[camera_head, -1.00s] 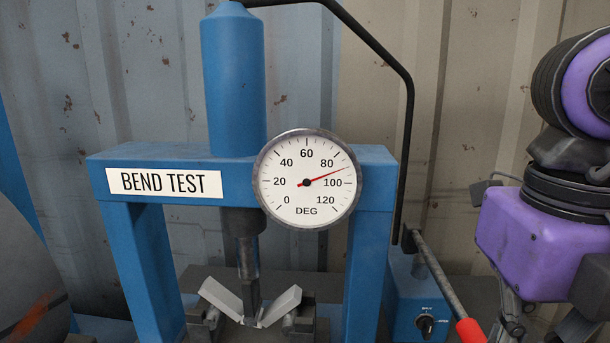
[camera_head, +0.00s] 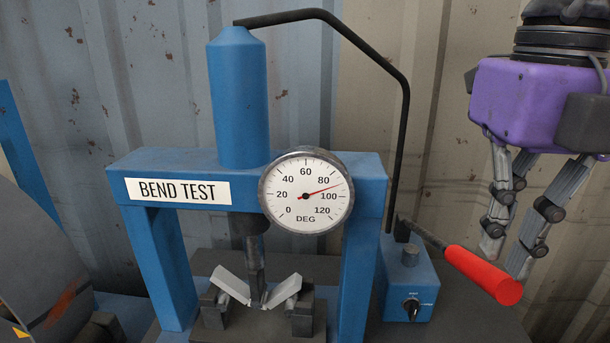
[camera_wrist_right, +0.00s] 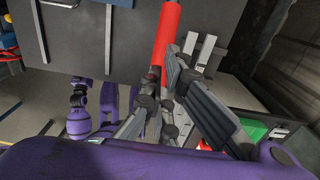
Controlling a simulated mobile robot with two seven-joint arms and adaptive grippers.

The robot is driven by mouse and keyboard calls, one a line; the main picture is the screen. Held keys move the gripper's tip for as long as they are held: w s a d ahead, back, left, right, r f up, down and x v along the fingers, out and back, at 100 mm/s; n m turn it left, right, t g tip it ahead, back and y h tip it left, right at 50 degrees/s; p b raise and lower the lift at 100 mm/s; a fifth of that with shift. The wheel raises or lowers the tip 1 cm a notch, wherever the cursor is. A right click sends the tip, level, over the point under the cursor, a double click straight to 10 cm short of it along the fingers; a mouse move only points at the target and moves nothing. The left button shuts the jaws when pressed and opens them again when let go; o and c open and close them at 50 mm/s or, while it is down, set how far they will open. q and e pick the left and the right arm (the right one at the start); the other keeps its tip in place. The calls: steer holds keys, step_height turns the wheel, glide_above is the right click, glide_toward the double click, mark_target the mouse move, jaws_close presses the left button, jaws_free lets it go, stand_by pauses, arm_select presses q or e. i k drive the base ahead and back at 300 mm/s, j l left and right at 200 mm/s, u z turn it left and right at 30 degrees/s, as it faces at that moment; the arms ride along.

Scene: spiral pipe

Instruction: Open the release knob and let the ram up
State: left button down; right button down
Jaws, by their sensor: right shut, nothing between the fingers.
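The black release knob (camera_head: 412,308) is on the front of the blue pump box (camera_head: 402,268), right of the press. The dark ram (camera_head: 256,268) is down on a bent grey strip (camera_head: 284,291), under the blue cylinder (camera_head: 239,100). The gauge (camera_head: 306,191) needle points to about 90 degrees. My right gripper (camera_head: 507,260) points down behind the red-gripped pump lever (camera_head: 482,273), shut and empty, right of and apart from the knob. In the right wrist view its fingers (camera_wrist_right: 178,70) are beside the red grip (camera_wrist_right: 166,35). My left gripper is not in view.
The blue press frame (camera_head: 357,270) stands left of the pump box. A black hose (camera_head: 402,150) arches from the cylinder to the pump. The lever sticks out to the right above the knob. A corrugated wall (camera_head: 450,60) is behind.

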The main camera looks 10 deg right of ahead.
mark_target(412, 307)
steer(key=k+j, duration=1.2)
steer(key=k, duration=0.1)
